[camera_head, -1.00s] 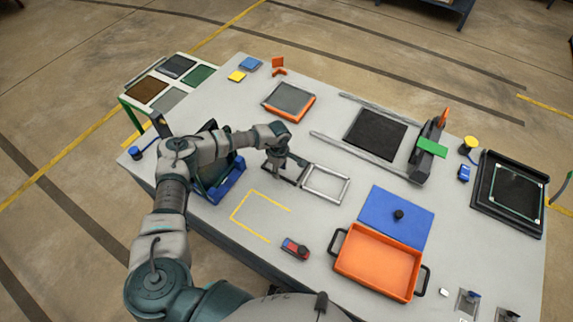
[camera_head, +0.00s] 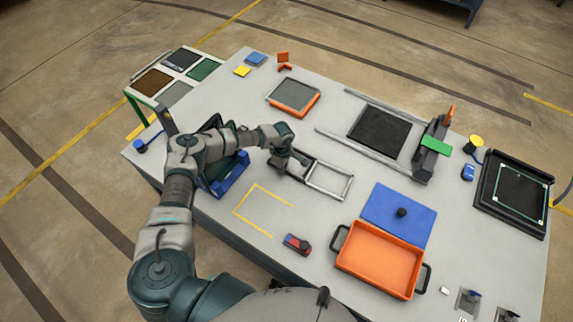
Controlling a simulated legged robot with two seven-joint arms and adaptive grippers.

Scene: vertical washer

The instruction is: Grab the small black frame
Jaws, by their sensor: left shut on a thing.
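My left gripper (camera_head: 293,166) is low over the middle of the table, at the left end of a light metal frame (camera_head: 329,180). It is shut on the small black frame (camera_head: 281,171), which lies just left of the metal frame. My gripper hides most of the black frame, so I cannot tell whether it still touches the table. My right gripper is not in view.
A yellow taped outline (camera_head: 240,205) and a red-black tool (camera_head: 297,244) are nearer me. A blue tray (camera_head: 228,181) stands beside my left arm. An orange bin (camera_head: 380,262) and blue panel (camera_head: 392,201) are to the right. Metal rails (camera_head: 360,150) lie behind.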

